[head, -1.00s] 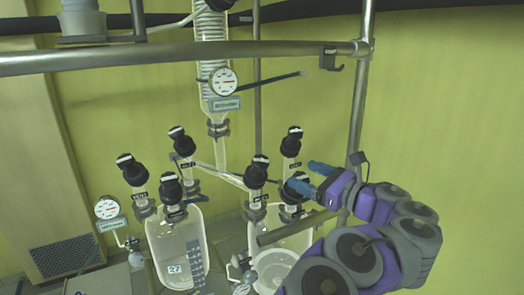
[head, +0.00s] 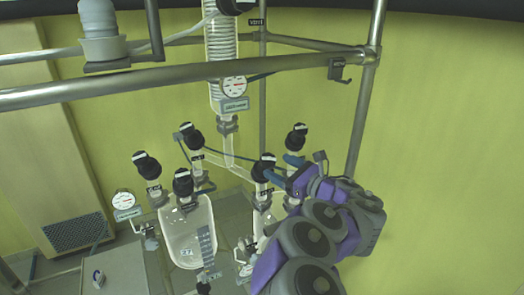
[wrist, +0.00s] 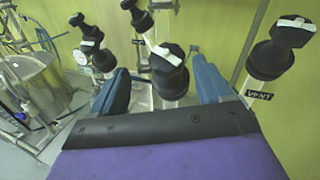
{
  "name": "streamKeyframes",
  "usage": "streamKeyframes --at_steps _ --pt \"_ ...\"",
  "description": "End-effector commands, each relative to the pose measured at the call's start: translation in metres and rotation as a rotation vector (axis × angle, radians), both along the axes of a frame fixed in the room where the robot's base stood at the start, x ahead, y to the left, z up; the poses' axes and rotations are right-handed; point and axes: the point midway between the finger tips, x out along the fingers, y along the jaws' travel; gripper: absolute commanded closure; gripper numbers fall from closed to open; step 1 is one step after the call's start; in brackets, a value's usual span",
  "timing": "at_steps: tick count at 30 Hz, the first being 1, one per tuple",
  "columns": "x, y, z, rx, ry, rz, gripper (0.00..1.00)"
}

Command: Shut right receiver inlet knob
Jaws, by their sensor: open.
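A black knob with a white bar on top (head: 264,168) stands on a glass neck of the right receiver in the head view. I take it to be the right receiver inlet knob; its label is not readable. In the wrist view the knob (wrist: 168,68) appears between my two blue fingers, its white bar lying slanted. My gripper (head: 281,167) is open, with one finger on each side of the line to this knob; no contact shows. The right receiver's glass is largely hidden behind my arm in the head view.
A second black knob (head: 296,137) stands just behind my fingers. A knob labelled VENT (wrist: 276,58) is close to the right finger in the wrist view. The left receiver (head: 188,236) has several similar knobs. A metal rail (head: 200,72) crosses above.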

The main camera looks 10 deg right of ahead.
Motion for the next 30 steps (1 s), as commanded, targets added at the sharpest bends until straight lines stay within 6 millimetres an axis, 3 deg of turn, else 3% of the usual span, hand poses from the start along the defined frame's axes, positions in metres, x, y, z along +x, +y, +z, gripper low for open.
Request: streamKeyframes --at_steps 9,15,21,27,30 --pt "0.049 0.022 0.0 0.01 -0.001 0.002 0.22" --pt "0.067 0.04 -0.001 0.006 0.0 0.0 0.22" --pt "0.073 0.05 -0.001 0.001 -0.001 0.0 0.22" --pt "0.072 0.046 0.0 0.002 -0.001 -0.002 0.22" --pt "0.072 0.044 0.0 0.004 -0.001 -0.001 0.31"
